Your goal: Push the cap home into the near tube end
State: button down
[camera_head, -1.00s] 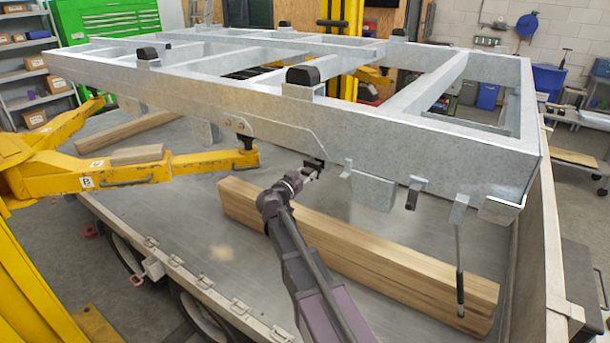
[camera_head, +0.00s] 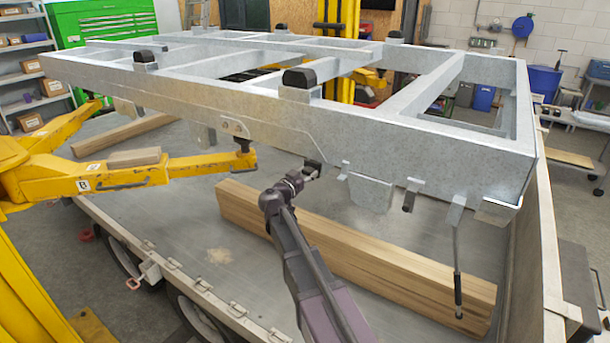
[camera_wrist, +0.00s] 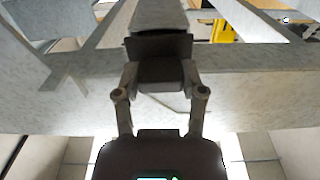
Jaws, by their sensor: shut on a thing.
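My gripper (camera_head: 312,171) is just below the front rail of the grey galvanised frame (camera_head: 420,148). In the wrist view my gripper (camera_wrist: 160,76) has both fingers closed on the sides of a dark, square-edged cap (camera_wrist: 160,70). The cap also shows as a small dark block in the head view (camera_head: 314,164). A light grey tube (camera_wrist: 158,16) stands right beyond the cap's wider dark edge, roughly in line with it. The cap looks to be at the near tube end. How far it sits inside, or whether a narrow gap is left, I cannot tell.
A brown timber beam (camera_head: 370,258) lies on the trailer bed (camera_head: 190,222) beneath the frame. A grey plate (camera_head: 370,192) and a thin hanging rod (camera_head: 457,262) are right of my gripper. A yellow lift arm (camera_head: 120,178) supports the frame at left.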

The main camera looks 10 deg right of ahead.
jog(key=shift+w+d, duration=0.4)
jog(key=shift+w, duration=0.1)
jog(key=shift+c, duration=0.5)
grip_release()
jog(key=shift+s+a, duration=0.1)
jog(key=shift+s, duration=0.05)
jog(key=v, duration=1.1)
jog(key=shift+s+a, duration=0.25)
